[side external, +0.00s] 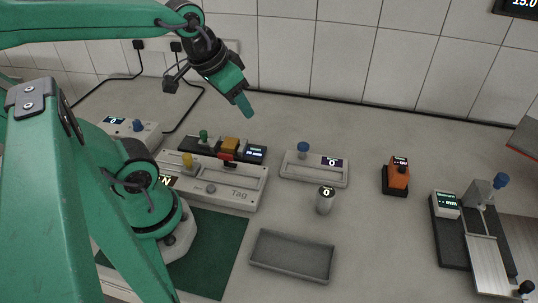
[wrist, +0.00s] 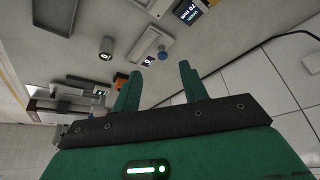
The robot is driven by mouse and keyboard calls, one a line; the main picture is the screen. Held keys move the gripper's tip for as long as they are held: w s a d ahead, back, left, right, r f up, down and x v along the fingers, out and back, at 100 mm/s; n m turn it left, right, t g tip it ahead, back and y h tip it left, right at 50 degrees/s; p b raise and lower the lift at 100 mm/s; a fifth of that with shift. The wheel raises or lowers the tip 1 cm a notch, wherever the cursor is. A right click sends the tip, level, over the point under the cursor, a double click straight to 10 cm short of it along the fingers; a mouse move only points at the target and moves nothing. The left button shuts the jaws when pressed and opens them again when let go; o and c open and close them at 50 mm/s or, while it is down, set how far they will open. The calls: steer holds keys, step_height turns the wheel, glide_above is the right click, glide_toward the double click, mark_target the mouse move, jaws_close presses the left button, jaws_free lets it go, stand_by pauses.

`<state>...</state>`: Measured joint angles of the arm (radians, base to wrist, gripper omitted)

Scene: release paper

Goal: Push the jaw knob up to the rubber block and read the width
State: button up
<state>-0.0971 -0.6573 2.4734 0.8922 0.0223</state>
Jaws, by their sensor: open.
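A dark rail gauge (side external: 180,150) lies at the back left of the bench. A green knob (side external: 203,136) stands toward its left end. An amber block (side external: 231,145), which looks like the rubber block, sits right of the knob with a gap between them. The gauge's display (side external: 256,153) is lit and seems to read 70 mm; it also shows at the top of the wrist view (wrist: 188,11). My gripper (side external: 244,104) hangs in the air above and behind the gauge, touching nothing. In the wrist view its fingers (wrist: 160,70) are apart and empty.
A pale "Tag" fixture (side external: 240,194) with a yellow knob stands just in front. A white unit with a blue knob (side external: 303,148), a small cylinder (side external: 325,200), an orange device (side external: 397,176) and an empty grey tray (side external: 292,272) stand rightward. Another "mm" display unit (side external: 446,205) is far right.

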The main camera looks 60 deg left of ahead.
steer(key=w+a+f+n+g, duration=0.1)
steer(key=a+f+n+g, duration=0.4)
steer(key=a, duration=0.7)
steer(key=n, duration=0.1)
glide_above(203, 132)
steer(key=shift+h, duration=0.3)
step_height(203, 132, down, 7)
steer(key=shift+a+f, duration=0.1)
steer(key=shift+f, duration=0.1)
steer(key=shift+f, duration=3.75)
jaws_close()
